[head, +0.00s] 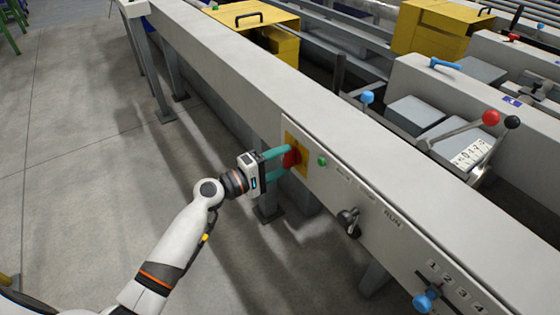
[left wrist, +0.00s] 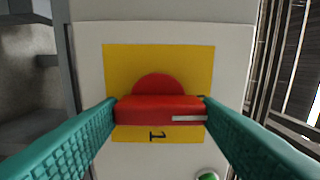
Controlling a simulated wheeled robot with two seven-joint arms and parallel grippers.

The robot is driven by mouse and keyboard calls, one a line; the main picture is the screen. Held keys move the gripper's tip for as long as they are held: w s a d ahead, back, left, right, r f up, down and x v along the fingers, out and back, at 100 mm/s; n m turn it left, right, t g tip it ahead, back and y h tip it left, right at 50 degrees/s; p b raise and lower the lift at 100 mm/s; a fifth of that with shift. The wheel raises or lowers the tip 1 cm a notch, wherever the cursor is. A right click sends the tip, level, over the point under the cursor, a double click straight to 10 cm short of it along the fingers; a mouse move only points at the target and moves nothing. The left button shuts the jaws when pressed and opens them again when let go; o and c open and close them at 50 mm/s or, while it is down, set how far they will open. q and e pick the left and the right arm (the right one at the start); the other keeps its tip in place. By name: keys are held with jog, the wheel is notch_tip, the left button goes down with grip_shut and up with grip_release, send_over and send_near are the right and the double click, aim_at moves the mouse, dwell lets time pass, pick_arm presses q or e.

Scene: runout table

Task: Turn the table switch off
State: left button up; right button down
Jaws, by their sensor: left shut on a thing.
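The table switch is a red rotary handle (head: 292,158) on a yellow plate (head: 300,146), set in the pale side panel of the runout table (head: 205,50). In the left wrist view the red handle (left wrist: 160,108) lies crosswise on the yellow plate (left wrist: 195,62), with a white mark on its right part and a black "1" below it. My left gripper (head: 286,158) has its teal fingers at both ends of the handle and is shut on it; the fingers also show in the left wrist view (left wrist: 160,110). My right gripper is not in view.
A green button (head: 322,161) sits just right of the switch. Further along are a black selector knob (head: 348,218) near "RUN" and a blue knob (head: 424,301) by numbers. Levers with red (head: 491,118) and black balls stand behind. Open floor lies left.

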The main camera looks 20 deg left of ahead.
pick_arm(q)
jog(key=shift+a, duration=0.1)
jog(key=o, duration=1)
jog(key=shift+s+a+f, duration=0.1)
jog(key=shift+s+a, duration=0.15)
jog(key=shift+s, duration=0.1)
jog(key=v, duration=1.1)
jog(key=shift+b, duration=0.35)
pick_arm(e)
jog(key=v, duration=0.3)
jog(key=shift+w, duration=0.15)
